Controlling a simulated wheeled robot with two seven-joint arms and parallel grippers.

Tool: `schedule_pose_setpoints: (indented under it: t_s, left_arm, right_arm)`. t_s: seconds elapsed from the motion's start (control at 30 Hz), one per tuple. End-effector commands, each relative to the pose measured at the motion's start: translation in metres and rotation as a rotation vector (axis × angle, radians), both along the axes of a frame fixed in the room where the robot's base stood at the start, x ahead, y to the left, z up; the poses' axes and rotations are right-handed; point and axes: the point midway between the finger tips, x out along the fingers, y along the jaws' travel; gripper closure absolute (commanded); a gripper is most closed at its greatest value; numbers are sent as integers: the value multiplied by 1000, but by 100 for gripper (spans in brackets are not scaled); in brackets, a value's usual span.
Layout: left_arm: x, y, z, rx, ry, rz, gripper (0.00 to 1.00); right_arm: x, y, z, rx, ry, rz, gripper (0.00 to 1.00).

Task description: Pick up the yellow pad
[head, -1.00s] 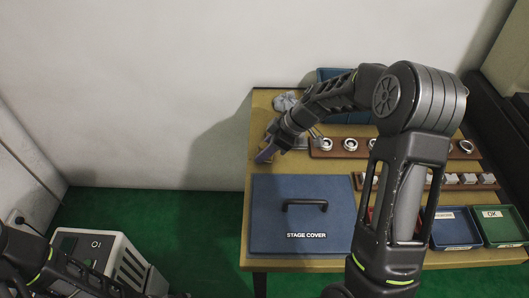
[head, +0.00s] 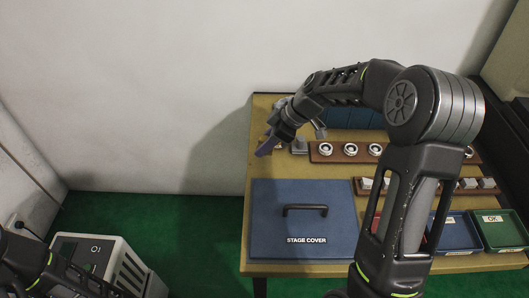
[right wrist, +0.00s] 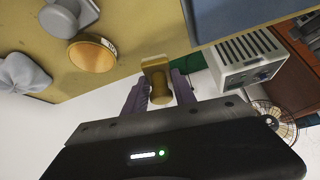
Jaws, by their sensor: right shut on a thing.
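The yellow pad (right wrist: 157,66) shows in the right wrist view as a tan-yellow block with a rounded stem, between the two purple fingers of my right gripper (right wrist: 160,92). The gripper is shut on it. In the head view my right gripper (head: 266,148) hangs over the table's left back edge, left of a grey block; the pad cannot be made out there. My left arm shows at the lower left, but its gripper is outside the view.
The table (head: 262,268) holds a blue stage cover (head: 270,225), a brown rack (head: 335,158) with several rings, a blue bin (head: 345,118), a blue tray (head: 455,236) and a green tray (head: 500,234). An orange-topped disc (right wrist: 92,53) stands near the gripper.

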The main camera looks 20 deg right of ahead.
Motion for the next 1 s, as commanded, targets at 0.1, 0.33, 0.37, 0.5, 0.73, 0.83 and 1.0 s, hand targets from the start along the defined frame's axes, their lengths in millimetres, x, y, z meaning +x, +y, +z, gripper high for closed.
schedule_pose_setpoints:
  t_s: [0.1, 0.33, 0.37, 0.5, 0.73, 0.83, 1.0]
  left_arm:
    - [0, 0, 0, 0, 0, 0, 57]
    - [0, 0, 1, 0, 0, 0, 57]
    - [0, 0, 1, 0, 0, 0, 57]
    - [0, 0, 1, 0, 0, 0, 57]
    - [0, 0, 1, 0, 0, 0, 57]
    - [0, 0, 1, 0, 0, 0, 57]
    - [0, 0, 1, 0, 0, 0, 57]
  right_arm:
    - [1, 0, 25, -1, -5, 0, 100]
    - [0, 0, 52, 0, -2, -1, 100]
    - [0, 0, 53, 0, -1, -1, 100]
    - [0, 0, 54, 0, 0, -1, 100]
    - [0, 0, 53, 0, 0, -1, 100]
    - [0, 0, 53, 0, 0, -1, 100]
    - [0, 0, 53, 0, 0, -1, 74]
